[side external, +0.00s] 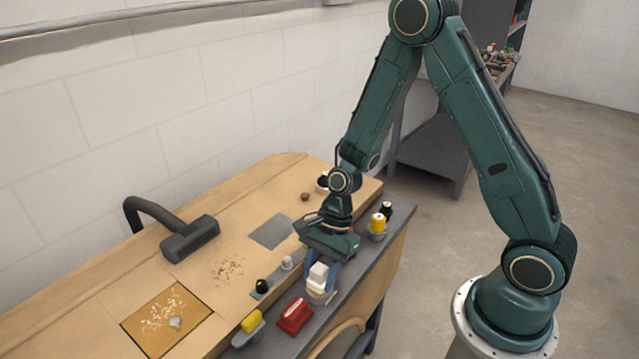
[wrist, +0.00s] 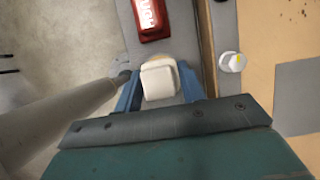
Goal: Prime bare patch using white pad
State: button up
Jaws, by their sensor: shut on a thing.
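My gripper (side external: 321,285) points down over the grey ledge at the front of the wooden panel. Its blue fingers (wrist: 157,92) are shut on the white pad (side external: 318,272), a white block with a cream lower part. The pad also shows in the wrist view (wrist: 158,82). It sits at or just above a round holder with an orange edge; I cannot tell whether they touch. A flat grey rectangle (side external: 272,231) lies on the panel, left of my gripper, and looks like the bare patch. It partly shows in the wrist view (wrist: 297,97).
Yellow (side external: 378,224) and black bottles stand right. A dark hose head (side external: 190,239) and scratched ochre square (side external: 167,318) are left.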

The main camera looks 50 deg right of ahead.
aim_at(316, 266)
jog(key=shift+f, duration=0.55)
dwell(1.7)
jog(key=shift+r, duration=0.1)
jog(key=shift+r, duration=3.45)
jog(key=shift+w+d, duration=0.1)
jog(key=shift+w+d+f+n+g, duration=0.15)
jog(key=shift+w+d+n+g, duration=0.15)
jog(key=shift+w+d+n, duration=0.4)
jog(key=w+d+n+g, duration=0.1)
jog(key=w+d+n, duration=0.1)
jog(key=n, duration=0.1)
jog(key=w+d+n+g+h, duration=0.1)
jog(key=w+d+n, duration=0.1)
jog(key=d+n, duration=0.1)
jog(key=w+d+n+g+h, duration=0.1)
jog(key=w+d+n, duration=0.1)
jog(key=d+n, duration=0.1)
jog(key=shift+r+n, duration=0.25)
jog(key=shift+n, duration=0.35)
jog(key=shift+w+d+r+n+g+h, duration=0.15)
jog(key=shift+w+d+r+n+h, duration=0.4)
jog(key=shift+n, duration=0.5)
jog(key=shift+w+d+r+n+g+h, duration=0.1)
jog(key=shift+w+d+r+n+h, duration=0.2)
jog(key=shift+w+d+n, duration=0.6)
jog(key=shift+w+d+r+n+g+h, duration=0.15)
jog(key=shift+w+d+r+n+h, duration=0.3)
jog(key=shift+n, duration=0.8)
jog(key=shift+s, duration=0.15)
